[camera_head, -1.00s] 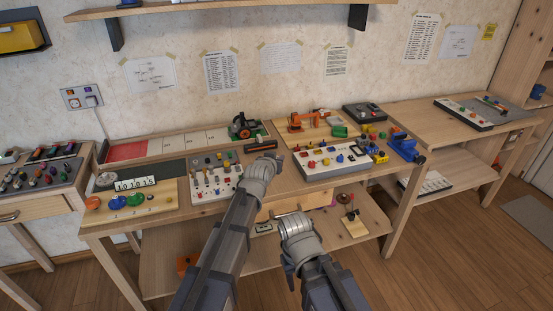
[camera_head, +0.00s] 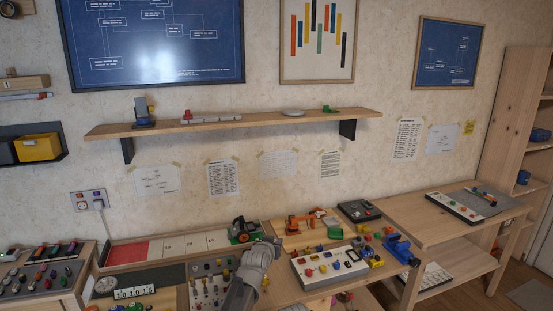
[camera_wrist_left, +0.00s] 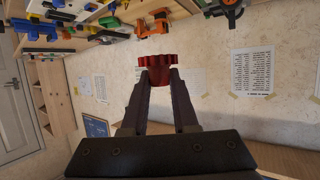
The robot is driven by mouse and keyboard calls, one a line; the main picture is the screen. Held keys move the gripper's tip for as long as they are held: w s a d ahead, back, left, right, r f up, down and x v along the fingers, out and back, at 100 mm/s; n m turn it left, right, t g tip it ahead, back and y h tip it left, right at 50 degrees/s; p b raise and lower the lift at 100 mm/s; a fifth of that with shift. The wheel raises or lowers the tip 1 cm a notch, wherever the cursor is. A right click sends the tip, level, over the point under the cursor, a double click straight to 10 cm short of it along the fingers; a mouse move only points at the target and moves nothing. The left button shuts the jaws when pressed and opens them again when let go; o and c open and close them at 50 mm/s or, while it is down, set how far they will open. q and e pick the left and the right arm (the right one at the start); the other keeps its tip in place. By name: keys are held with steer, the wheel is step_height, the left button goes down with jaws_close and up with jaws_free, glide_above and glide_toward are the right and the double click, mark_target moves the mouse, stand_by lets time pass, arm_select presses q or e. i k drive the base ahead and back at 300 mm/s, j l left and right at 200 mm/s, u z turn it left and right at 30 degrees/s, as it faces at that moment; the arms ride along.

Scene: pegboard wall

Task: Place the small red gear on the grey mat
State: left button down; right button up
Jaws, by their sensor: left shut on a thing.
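The small red gear (camera_wrist_left: 156,61) is held between the fingertips of my left gripper (camera_wrist_left: 160,73) in the left wrist view. The gripper is shut on it, and the gear is in the air, clear of any surface. In the head view my left arm rises from the bottom in front of the middle bench; its fingers and the gear cannot be made out there. A grey mat (camera_head: 494,205) lies on the right-hand table, with a white button panel beside it and small coloured parts on it. My right gripper is in neither view.
The middle bench holds a white panel with coloured buttons (camera_head: 322,270), a green and black model (camera_head: 243,231), an orange arm model (camera_head: 302,220) and a blue vice (camera_head: 400,248). A wooden wall shelf (camera_head: 235,121) is above. The front of the right table is bare.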

mark_target(173, 274)
steer(key=j+z, duration=0.15)
steer(key=z, duration=0.3)
steer(key=j+z, duration=0.15)
steer(key=z, duration=0.3)
steer(key=k+j+z, duration=0.15)
steer(key=j, duration=0.25)
steer(key=j+z, duration=0.2)
steer(key=j, duration=0.15)
steer(key=k+j+z, duration=0.15)
steer(key=j, duration=0.25)
steer(key=k+j+z, duration=0.2)
steer(key=k+j, duration=0.15)
steer(key=j, duration=0.25)
steer(key=k+j, duration=0.2)
steer(key=j, duration=0.2)
steer(key=k+j, duration=0.15)
steer(key=j, duration=0.25)
steer(key=k+j+z, duration=0.1)
steer(key=j, duration=0.3)
steer(key=k+j, duration=0.25)
steer(key=j, duration=0.15)
steer(key=k+j, duration=0.15)
steer(key=j, duration=0.25)
